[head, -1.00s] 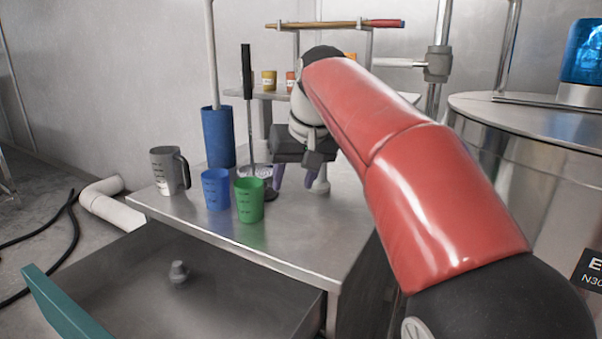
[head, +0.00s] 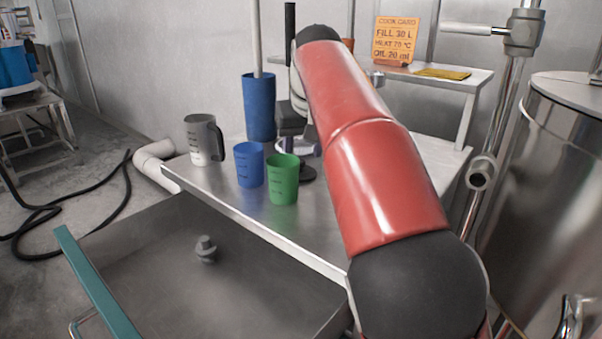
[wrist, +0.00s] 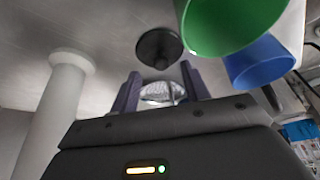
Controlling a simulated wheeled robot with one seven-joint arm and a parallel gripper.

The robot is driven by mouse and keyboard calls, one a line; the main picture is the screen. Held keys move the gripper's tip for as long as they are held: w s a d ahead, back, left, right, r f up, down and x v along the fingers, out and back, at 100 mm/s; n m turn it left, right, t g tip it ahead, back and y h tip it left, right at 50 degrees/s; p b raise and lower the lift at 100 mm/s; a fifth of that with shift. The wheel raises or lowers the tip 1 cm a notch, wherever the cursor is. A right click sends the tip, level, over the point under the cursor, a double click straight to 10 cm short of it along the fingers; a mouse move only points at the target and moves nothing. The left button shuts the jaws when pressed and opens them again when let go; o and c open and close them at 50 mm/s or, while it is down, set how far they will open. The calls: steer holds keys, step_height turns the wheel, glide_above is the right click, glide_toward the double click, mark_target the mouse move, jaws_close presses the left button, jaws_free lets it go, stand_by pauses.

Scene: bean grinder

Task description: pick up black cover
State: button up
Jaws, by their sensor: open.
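A round black disc with a raised middle, which looks like the black cover (wrist: 159,48), lies on the steel table top (head: 235,205). In the head view the black cover (head: 307,173) shows partly, just behind and right of the green cup (head: 283,180). My gripper (wrist: 160,88) is open, with its two purple fingers apart and nothing gripped. In the wrist view the cover is beyond the fingertips, apart from them. A pale patterned round thing (wrist: 160,92) shows between the fingers. In the head view my arm hides part of the gripper.
A blue cup (head: 249,165), a grey jug (head: 204,140) and a tall blue cylinder (head: 259,106) stand near the green cup. A white post (wrist: 62,90) stands at the wrist view's left. An open drawer (head: 180,270) holds a small grey piece (head: 205,249).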

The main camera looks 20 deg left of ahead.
mark_target(301, 162)
steer(key=x, duration=0.3)
steer(key=shift+a+f, duration=0.15)
steer(key=shift+f, duration=0.15)
jaws_close()
steer(key=shift+r, duration=0.15)
step_height(301, 162, up, 8)
steer(key=p, duration=0.3)
steer(key=shift+w+f, duration=0.1)
steer(key=shift+f, duration=0.1)
steer(key=shift+r, duration=1.1)
